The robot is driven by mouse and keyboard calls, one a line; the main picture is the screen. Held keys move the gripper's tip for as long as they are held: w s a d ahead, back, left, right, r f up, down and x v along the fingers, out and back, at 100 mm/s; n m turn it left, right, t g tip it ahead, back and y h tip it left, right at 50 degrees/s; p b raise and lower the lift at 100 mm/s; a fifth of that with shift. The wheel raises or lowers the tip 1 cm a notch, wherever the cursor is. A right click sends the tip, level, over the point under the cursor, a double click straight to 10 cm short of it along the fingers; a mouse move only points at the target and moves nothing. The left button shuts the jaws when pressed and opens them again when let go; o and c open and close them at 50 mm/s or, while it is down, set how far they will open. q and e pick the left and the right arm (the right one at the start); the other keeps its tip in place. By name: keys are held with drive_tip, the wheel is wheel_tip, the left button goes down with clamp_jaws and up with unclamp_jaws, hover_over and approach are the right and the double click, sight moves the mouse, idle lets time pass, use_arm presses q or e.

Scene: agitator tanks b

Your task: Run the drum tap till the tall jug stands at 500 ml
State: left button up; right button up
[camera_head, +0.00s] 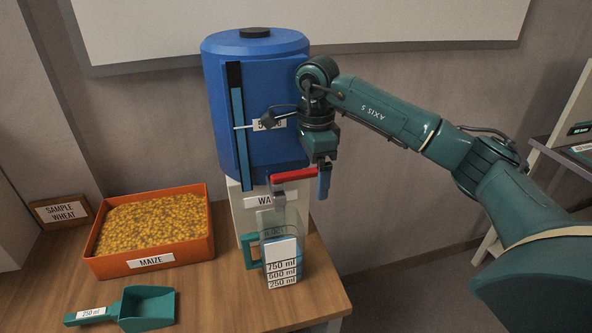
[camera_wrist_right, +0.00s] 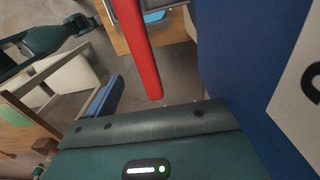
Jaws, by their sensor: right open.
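The blue drum (camera_head: 228,100) stands on a white stand (camera_head: 240,212) at the table's back edge. Its red tap lever (camera_head: 295,174) lies sideways at the front and also shows in the right wrist view (camera_wrist_right: 138,50). The clear tall jug (camera_head: 262,252) with a teal handle stands upright below the tap. Its scale label (camera_head: 283,265) reads 750, 500 and 250 ml; I cannot tell the water level. My right gripper (camera_head: 323,182) is open at the lever's right end. I cannot tell whether it touches the lever. My left gripper is out of view.
An orange crate of maize (camera_head: 205,247) and a teal scoop (camera_head: 148,307) are on the table at left. A "sample wheat" sign (camera_head: 62,212) stands behind them. The drum has an upright level gauge (camera_head: 240,130). A shelf (camera_head: 572,140) stands at far right.

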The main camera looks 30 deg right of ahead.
drive_tip(key=shift+r+p, duration=1.1)
drive_tip(key=shift+r, duration=1.95)
drive_tip(key=shift+f, duration=0.1)
